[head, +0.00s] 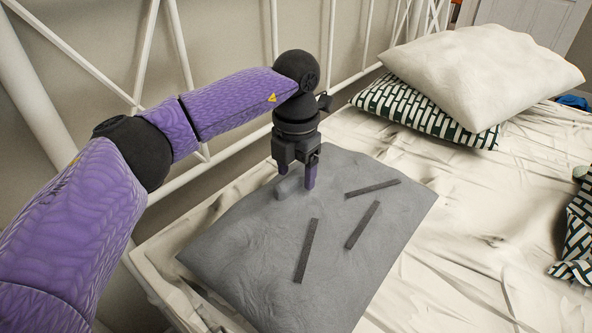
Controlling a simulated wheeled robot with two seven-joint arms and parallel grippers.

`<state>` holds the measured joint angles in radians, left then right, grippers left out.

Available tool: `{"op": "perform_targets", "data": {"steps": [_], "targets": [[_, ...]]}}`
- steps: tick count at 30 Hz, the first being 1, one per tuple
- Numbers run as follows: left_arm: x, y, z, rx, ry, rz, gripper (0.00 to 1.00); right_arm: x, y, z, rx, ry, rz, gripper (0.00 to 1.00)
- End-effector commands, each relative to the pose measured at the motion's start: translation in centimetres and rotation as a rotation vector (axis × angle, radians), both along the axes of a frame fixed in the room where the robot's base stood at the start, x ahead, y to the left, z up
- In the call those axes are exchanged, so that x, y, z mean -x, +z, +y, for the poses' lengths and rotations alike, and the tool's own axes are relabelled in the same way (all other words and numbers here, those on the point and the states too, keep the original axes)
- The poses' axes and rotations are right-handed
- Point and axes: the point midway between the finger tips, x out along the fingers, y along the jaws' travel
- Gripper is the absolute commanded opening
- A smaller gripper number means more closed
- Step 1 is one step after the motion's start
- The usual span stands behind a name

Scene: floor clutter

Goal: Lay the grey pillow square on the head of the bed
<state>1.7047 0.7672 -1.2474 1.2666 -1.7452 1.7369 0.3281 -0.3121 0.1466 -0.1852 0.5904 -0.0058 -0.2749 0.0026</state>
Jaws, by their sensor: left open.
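The grey pillow (350,230) lies flat on the bed (470,240), close to the white metal headboard. It sits at an angle in the view, its lower left corner near the mattress edge. Three dark strips show on its top. My left gripper (302,186) points down over the far left part of the pillow, its fingers at or just above the surface. It is open, with no fabric visibly pinched between the fingers. Whether the fingertips touch the pillow I cannot tell. My right gripper is not in view.
A white pillow (480,70) rests on a green and white patterned pillow (420,110) at the back right. Another patterned cloth item (578,235) is at the right edge. The white metal headboard (160,100) runs along the left behind my arm. The sheet right of the grey pillow is clear.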

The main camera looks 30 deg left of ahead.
Motion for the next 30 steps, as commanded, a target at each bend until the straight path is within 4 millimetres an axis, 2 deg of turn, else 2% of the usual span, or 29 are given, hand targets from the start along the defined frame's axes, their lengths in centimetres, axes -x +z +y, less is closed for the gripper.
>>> {"op": "perform_targets", "data": {"steps": [1, 6, 9, 12, 16, 30], "targets": [[0.0, 1.9, 0.0, 0.000, 0.001, -0.008, 0.70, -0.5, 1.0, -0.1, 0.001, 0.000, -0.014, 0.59], [0.0, 7.4, 0.0, 0.001, 0.001, -0.013, 0.70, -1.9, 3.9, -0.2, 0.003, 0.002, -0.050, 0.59], [0.0, 9.8, 0.0, 0.001, 0.000, -0.012, 0.70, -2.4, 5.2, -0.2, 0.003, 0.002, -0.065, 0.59], [0.0, 11.2, 0.0, 0.001, 0.000, -0.009, 0.70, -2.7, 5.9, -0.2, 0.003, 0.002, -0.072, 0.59], [0.0, 11.9, 0.0, 0.001, -0.001, -0.005, 0.70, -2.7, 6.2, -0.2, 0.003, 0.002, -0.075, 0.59], [0.0, 11.6, 0.0, 0.000, -0.001, -0.003, 0.70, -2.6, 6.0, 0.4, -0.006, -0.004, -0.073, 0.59]]}}
